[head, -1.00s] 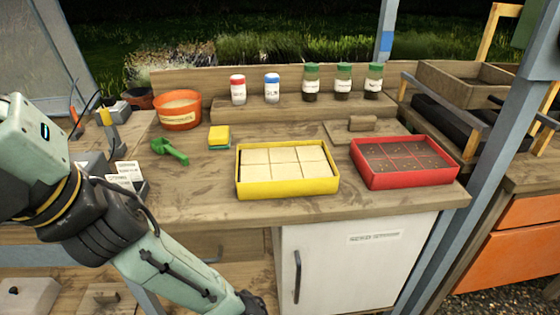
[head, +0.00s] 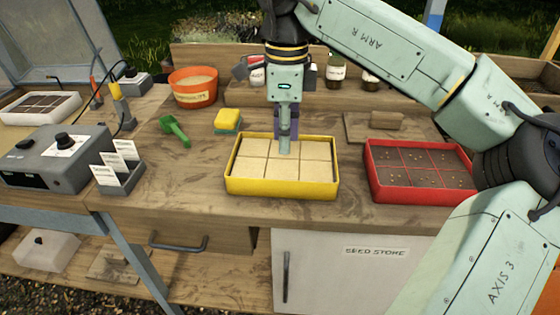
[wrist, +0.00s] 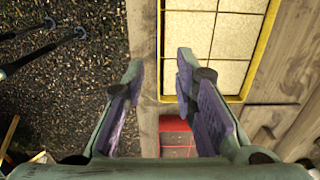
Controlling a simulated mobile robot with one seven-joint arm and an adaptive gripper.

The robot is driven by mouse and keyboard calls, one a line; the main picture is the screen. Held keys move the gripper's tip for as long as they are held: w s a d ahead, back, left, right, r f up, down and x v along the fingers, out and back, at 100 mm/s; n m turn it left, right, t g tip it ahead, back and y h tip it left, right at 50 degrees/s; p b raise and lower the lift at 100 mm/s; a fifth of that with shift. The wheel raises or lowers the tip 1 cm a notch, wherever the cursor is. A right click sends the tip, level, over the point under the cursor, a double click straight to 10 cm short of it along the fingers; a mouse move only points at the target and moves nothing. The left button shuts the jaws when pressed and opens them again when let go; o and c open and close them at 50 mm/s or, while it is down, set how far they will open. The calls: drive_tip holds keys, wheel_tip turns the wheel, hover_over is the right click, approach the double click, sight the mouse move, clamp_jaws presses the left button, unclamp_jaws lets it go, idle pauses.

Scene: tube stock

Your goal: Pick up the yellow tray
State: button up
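The yellow tray (head: 282,190) stands on the bench with pale square cells filling it.
A red tray (head: 420,192) with dark cells stands to the right. Jars stand on a back shelf, partly hidden by my arm. Bare bench lies before the yellow tray.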

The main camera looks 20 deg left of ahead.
hover_over(280, 180)
drive_tip(key=d, duration=0.1)
wheel_tip(280, 180, down, 5)
drive_tip(key=shift+w+r+p, duration=0.15)
drive_tip(key=shift+p, duration=0.2)
drive_tip(key=f+p, duration=0.1)
drive_tip(key=f, duration=0.1)
drive_tip(key=a+f+p, duration=0.1)
drive_tip(key=f, duration=0.1)
drive_tip(key=shift+f, duration=0.8)
clamp_jaws()
